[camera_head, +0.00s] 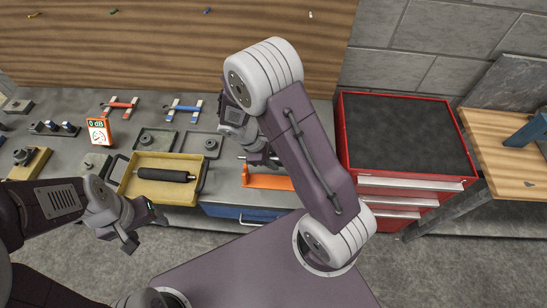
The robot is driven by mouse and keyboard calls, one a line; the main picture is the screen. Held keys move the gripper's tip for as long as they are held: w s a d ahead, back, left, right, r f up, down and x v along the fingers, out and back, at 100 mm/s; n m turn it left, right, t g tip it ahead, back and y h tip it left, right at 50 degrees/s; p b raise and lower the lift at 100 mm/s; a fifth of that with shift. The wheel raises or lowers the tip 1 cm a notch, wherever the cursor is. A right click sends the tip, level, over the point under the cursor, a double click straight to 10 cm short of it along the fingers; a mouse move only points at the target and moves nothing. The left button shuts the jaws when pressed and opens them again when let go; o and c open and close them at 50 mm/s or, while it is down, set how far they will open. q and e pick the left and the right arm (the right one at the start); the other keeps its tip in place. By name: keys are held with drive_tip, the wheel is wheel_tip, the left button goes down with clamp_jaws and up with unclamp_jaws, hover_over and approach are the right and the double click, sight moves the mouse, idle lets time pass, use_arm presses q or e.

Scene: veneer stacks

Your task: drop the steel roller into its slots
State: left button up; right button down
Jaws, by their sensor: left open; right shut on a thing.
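My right gripper (262,158) is shut on the steel roller (243,158), a thin bright rod end of which shows to the left of the fingers. The rest of the roller is hidden by the gripper and my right arm. The orange holder (262,182) stands at the bench's front edge, just below the gripper in the picture. Its slots cannot be made out, and its right part is behind my arm. I cannot tell whether the roller touches it. My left gripper (142,230) is open and empty, in front of the bench.
A yellow tray (137,196) with a black roller (166,174) stands left of the orange holder. Behind it are dark square trays (200,143), red (119,104) and blue (184,108) racks, and an orange meter (99,132). A red tool cabinet (405,185) stands at right.

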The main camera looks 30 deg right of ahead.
drive_tip(key=shift+s+a+f, duration=0.1)
drive_tip(key=shift+s+a, duration=0.15)
drive_tip(key=shift+s, duration=0.15)
drive_tip(key=shift+s+f+b, duration=0.15)
drive_tip(key=shift+f+b, duration=0.1)
drive_tip(key=shift+b, duration=0.2)
use_arm(q)
drive_tip(key=f+b, duration=0.4)
drive_tip(key=f, duration=0.1)
drive_tip(key=shift+s+a+f, duration=0.1)
drive_tip(key=shift+s+f, duration=0.05)
drive_tip(key=shift+s, duration=0.15)
use_arm(e)
drive_tip(key=f, duration=0.5)
drive_tip(key=shift+w+d+f, duration=0.1)
drive_tip(key=shift+w+d, duration=0.05)
drive_tip(key=shift+w, duration=0.15)
use_arm(q)
drive_tip(key=shift+w, duration=0.15)
use_arm(e)
drive_tip(key=shift+w+d, duration=0.1)
drive_tip(key=shift+w, duration=0.05)
use_arm(q)
drive_tip(key=shift+f, duration=0.1)
use_arm(e)
drive_tip(key=shift+s, duration=0.2)
drive_tip(key=shift+w, duration=0.1)
